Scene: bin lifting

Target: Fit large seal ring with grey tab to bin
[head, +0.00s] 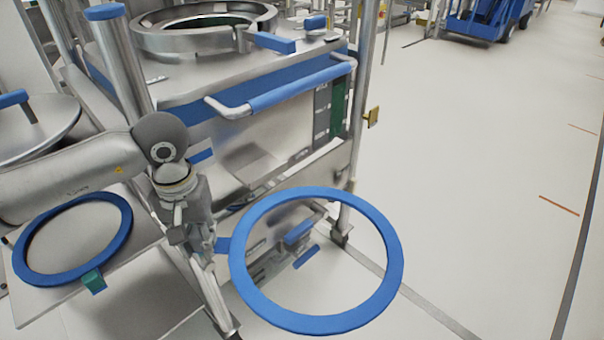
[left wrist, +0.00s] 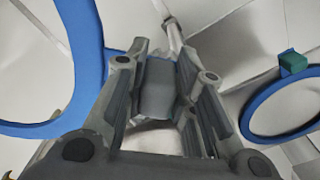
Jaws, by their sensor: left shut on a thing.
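My left gripper (head: 207,246) is shut on the tab of a large blue seal ring (head: 393,262). The ring is held out to the gripper's right, in the air over the floor, with its open middle facing up toward the head camera. In the left wrist view the tab (left wrist: 157,88) looks grey-blue between the two fingers, and part of the ring (left wrist: 88,60) shows at left. A round metal rim (head: 165,42), apparently the bin's opening, is at the top of the head view, apart from the ring. My right gripper is not in view.
A second blue ring (head: 124,232) with a green tab (head: 92,281) lies on a metal shelf at left. The steel cart (head: 262,152) with a blue-gripped handle (head: 300,82) stands behind the held ring. A round lid (head: 50,135) is at far left. Open floor lies right.

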